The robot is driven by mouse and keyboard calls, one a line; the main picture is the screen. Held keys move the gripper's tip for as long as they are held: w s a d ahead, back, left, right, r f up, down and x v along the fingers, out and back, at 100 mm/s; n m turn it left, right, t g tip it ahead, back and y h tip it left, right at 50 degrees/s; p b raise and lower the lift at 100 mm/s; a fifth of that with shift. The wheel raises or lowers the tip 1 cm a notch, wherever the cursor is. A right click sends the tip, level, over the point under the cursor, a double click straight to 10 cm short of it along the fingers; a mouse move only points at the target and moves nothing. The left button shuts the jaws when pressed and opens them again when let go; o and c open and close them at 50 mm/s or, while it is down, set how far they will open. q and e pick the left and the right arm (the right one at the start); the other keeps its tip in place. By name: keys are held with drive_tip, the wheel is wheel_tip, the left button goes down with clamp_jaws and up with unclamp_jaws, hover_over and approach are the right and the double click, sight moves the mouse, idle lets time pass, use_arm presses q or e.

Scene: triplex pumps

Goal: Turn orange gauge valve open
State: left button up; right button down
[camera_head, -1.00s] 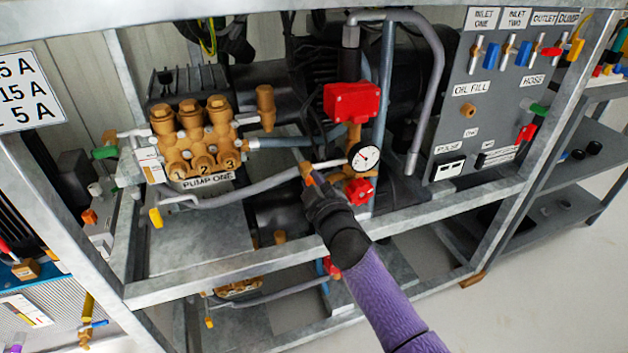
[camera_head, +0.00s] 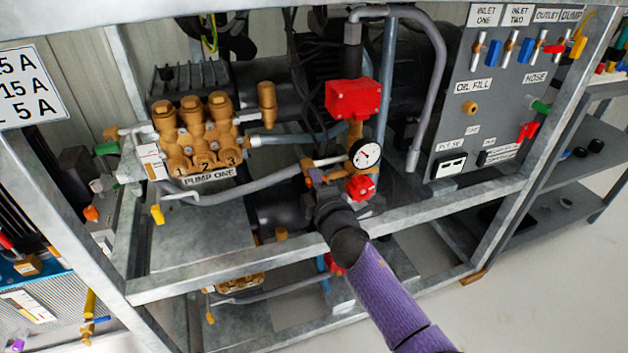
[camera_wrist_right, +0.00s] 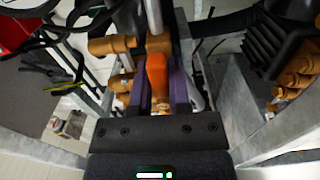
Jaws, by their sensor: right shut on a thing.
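The orange gauge valve handle (camera_wrist_right: 157,72) lies between the two purple fingers of my right gripper (camera_wrist_right: 160,88) in the right wrist view, and the fingers are shut on it. In the head view my right gripper (camera_head: 318,186) is at the brass fitting just left of the round white gauge (camera_head: 365,154). There the handle is mostly hidden by the gripper. A red block (camera_head: 353,99) sits above the gauge and a red valve knob (camera_head: 360,187) below it. My left gripper is not in view.
Pump one (camera_head: 198,140) with brass caps stands left of the gauge. A control panel (camera_head: 490,110) with coloured valves stands at the right. A grey hose (camera_head: 435,80) arches beside the gauge.

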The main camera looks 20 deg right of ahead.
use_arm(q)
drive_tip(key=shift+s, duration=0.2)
use_arm(e)
drive_tip(key=shift+f+n, duration=0.1)
drive_tip(key=shift+n, duration=0.2)
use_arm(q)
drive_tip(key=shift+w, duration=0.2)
use_arm(e)
drive_tip(key=c, duration=0.6)
unclamp_jaws()
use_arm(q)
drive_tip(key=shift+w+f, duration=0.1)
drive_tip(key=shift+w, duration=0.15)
use_arm(e)
drive_tip(key=shift+s, duration=0.3)
use_arm(q)
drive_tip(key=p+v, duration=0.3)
drive_tip(key=p, duration=0.1)
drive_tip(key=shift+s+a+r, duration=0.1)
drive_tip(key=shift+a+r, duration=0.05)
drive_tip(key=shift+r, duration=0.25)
use_arm(e)
drive_tip(key=s, duration=0.9)
drive_tip(key=shift+s+d, duration=0.15)
drive_tip(key=shift+d, duration=0.05)
